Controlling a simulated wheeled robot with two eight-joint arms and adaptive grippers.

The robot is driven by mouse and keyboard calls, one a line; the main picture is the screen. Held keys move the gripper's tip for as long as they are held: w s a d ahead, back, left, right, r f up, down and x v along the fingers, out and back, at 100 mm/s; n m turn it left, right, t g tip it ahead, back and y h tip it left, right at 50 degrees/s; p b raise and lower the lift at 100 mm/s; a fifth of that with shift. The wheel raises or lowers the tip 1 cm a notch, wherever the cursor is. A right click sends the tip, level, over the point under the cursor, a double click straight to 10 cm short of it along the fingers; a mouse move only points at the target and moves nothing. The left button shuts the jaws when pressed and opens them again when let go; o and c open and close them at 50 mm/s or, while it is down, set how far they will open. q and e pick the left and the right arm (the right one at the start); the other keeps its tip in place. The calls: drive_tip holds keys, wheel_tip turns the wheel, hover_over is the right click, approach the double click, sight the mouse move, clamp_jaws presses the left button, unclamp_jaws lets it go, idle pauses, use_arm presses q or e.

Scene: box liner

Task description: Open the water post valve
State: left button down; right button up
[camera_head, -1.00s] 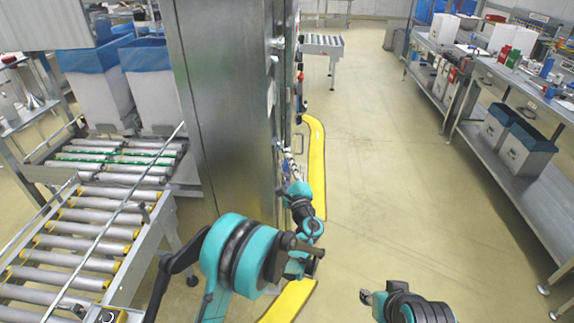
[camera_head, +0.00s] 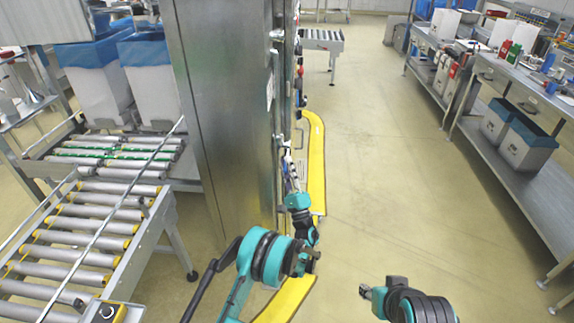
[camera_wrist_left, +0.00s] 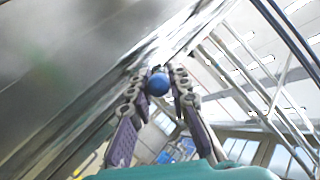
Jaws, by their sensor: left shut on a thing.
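A blue ball-shaped knob (camera_wrist_left: 158,83), apparently the water post valve's handle, sits between the fingers of my left gripper (camera_wrist_left: 160,82) in the left wrist view. The gripper is shut on it. In the head view my left gripper (camera_head: 288,168) is at the right side of the tall metal cabinet (camera_head: 224,110), small and partly hidden by my wrist. The valve is too small to make out there.
Roller conveyors (camera_head: 85,235) with lined boxes (camera_head: 150,75) stand left of the cabinet. A yellow floor strip (camera_head: 316,160) runs along the cabinet's right side. The aisle floor (camera_head: 385,170) is clear up to the metal shelves (camera_head: 530,170) on the right.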

use_arm(q)
drive_tip(key=shift+w+f+n+y, duration=0.15)
drive_tip(key=shift+f+n+y, duration=0.05)
drive_tip(key=shift+n+y, duration=0.25)
drive_tip(key=c, duration=1.4)
unclamp_jaws()
drive_tip(key=v, duration=0.7)
drive_tip(key=shift+f, duration=0.25)
